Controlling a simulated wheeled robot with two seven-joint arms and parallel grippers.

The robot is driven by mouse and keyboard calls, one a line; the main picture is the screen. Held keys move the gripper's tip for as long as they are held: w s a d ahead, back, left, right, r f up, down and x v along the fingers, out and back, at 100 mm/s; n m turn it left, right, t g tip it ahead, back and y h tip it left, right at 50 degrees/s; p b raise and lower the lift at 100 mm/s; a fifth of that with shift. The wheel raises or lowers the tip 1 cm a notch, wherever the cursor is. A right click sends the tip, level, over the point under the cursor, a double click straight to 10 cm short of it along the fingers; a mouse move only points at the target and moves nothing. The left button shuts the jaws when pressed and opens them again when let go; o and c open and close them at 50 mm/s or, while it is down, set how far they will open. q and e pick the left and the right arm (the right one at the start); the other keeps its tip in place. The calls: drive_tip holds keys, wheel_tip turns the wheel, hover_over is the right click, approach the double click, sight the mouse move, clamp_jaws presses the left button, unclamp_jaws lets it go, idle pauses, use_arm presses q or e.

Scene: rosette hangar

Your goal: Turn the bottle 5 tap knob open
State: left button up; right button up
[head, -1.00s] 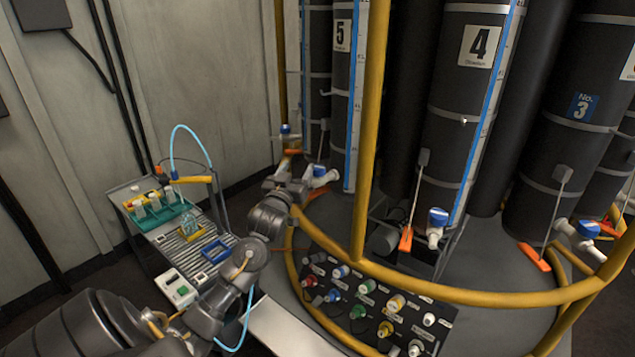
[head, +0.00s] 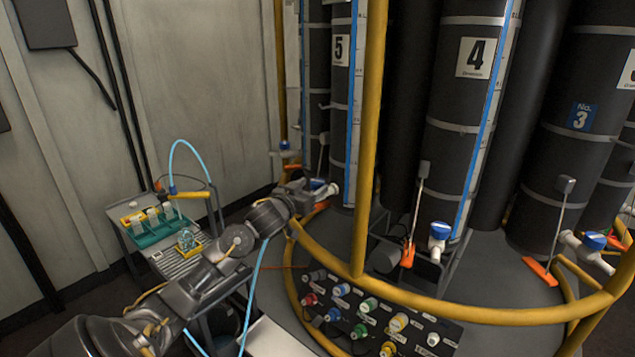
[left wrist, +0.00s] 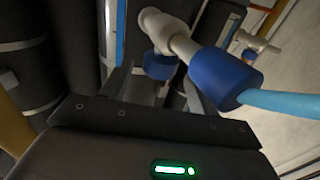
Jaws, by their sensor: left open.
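Bottle 5 (head: 341,95) is a tall dark cylinder with a white "5" label, behind the yellow rail. Its white tap with a blue knob (head: 317,184) sits low at its front. My left gripper (head: 306,190) is at this tap, partly covering it. In the left wrist view, the blue knob (left wrist: 160,66) hangs under the white tap body (left wrist: 168,32), ahead of and between the open fingers (left wrist: 157,90). I cannot tell if they touch it. A larger blue fitting (left wrist: 220,80) with a light-blue hose (left wrist: 285,101) is at the tap's near end. My right gripper is out of view.
A yellow rail (head: 440,287) curves before the bottles, with an upright post (head: 368,130). Bottle 4 (head: 455,95) stands right, its tap (head: 438,237) beside an orange lever. A connector panel (head: 375,315) lies below. A cart with a teal rack (head: 155,235) stands left.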

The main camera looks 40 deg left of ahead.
sight(314, 186)
use_arm(q)
drive_tip(key=shift+w+a, duration=0.2)
drive_tip(key=shift+w, duration=1.7)
drive_tip(key=c, duration=1)
drive_tip(key=shift+o, duration=0.2)
